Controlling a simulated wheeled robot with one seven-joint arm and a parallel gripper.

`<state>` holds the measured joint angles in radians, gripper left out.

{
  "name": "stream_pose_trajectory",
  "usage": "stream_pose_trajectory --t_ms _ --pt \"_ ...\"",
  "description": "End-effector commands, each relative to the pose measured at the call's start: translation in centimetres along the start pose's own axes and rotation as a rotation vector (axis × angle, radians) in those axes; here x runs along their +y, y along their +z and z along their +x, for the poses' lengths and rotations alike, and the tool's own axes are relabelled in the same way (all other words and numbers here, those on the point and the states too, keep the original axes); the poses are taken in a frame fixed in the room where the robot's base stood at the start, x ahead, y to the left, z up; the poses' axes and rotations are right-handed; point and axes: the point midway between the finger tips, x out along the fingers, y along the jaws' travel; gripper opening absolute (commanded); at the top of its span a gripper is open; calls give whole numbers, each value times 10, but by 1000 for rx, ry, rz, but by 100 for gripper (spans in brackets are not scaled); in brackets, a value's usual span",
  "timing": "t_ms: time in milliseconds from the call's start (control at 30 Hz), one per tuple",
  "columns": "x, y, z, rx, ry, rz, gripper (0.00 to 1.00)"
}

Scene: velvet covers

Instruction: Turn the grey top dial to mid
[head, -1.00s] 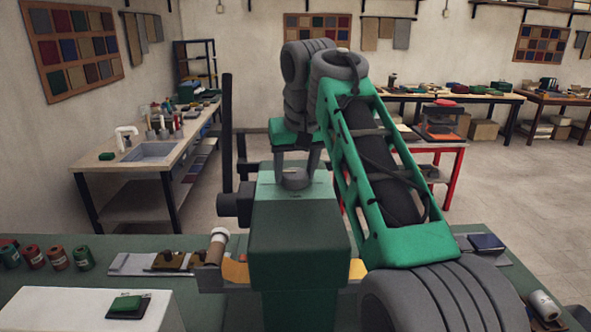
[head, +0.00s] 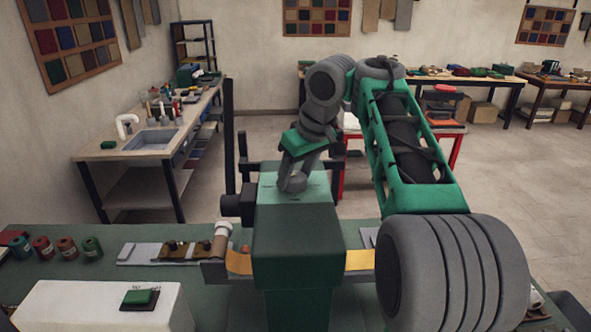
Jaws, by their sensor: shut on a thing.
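The green machine (head: 295,228) stands upright on the bench, a little left of the middle of the head view. Its grey top dial (head: 293,187) sits on the flat top face and is mostly hidden by my fingers. My gripper (head: 294,178) comes down from above, with its green palm turned and tilted, and is shut on the dial. Faint marks show on the top face around the dial, too small to read. The dial's pointer cannot be made out.
A dark upright post (head: 229,140) and a dark side knob (head: 236,205) are at the machine's left. Several thread spools (head: 66,250) and a white box with a green pad (head: 138,299) are at the left. My arm covers the right side.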

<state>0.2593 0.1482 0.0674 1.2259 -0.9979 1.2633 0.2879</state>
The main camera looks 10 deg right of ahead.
Motion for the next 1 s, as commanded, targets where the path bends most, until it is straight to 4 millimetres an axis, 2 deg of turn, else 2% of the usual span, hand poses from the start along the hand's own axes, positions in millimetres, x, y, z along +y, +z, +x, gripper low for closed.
stream_pose_trajectory --t_ms 433,1000 --pt "1 0 1 1 -62 -151 13" --pt "0 0 2 0 -72 -173 13"
